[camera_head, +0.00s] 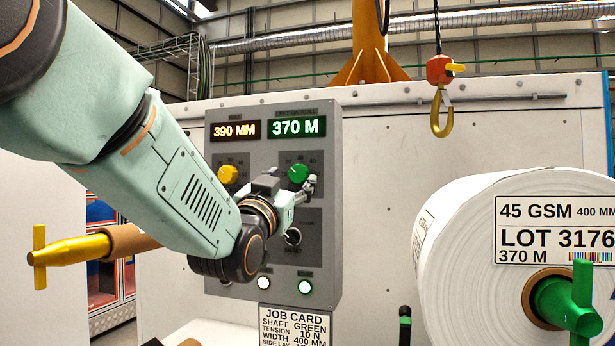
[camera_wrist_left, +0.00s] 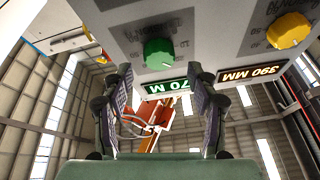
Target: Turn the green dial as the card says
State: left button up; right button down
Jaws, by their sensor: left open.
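The green dial (camera_head: 299,174) sits on the grey control panel (camera_head: 325,230), below the green display (camera_head: 297,127) reading 370 M. It also shows in the left wrist view (camera_wrist_left: 159,53), just beyond the fingers. My left gripper (camera_head: 300,192) is open just below the dial in the head view; in the left wrist view (camera_wrist_left: 160,80) its two fingers stand apart, with no contact visible. The job card (camera_head: 294,325) below the panel reads SHAFT GREEN, TENSION 10 N, WIDTH 400 MM, and a cut-off SIDE LAY line. My right gripper is not in view.
A yellow dial (camera_head: 228,174) is left of the green one, under a 390 MM display (camera_head: 234,130). A large white roll (camera_head: 465,240) with a green shaft (camera_head: 568,305) stands at right. A hoist hook (camera_head: 441,112) hangs above. A yellow shaft (camera_head: 80,250) juts out at left.

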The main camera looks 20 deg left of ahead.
aim_at(298, 174)
pick_arm(q)
jog(key=shift+x, duration=0.9)
jog(key=shift+w, duration=0.5)
jog(key=shift+s+r, duration=0.1)
jog(key=shift+c, duration=0.2)
jog(key=shift+s+d, duration=0.1)
jog(key=shift+s, duration=0.05)
jog(key=shift+c, duration=1.4)
jog(key=c, duration=0.9)
jog(key=shift+o, duration=0.2)
jog(key=shift+n, duration=0.3)
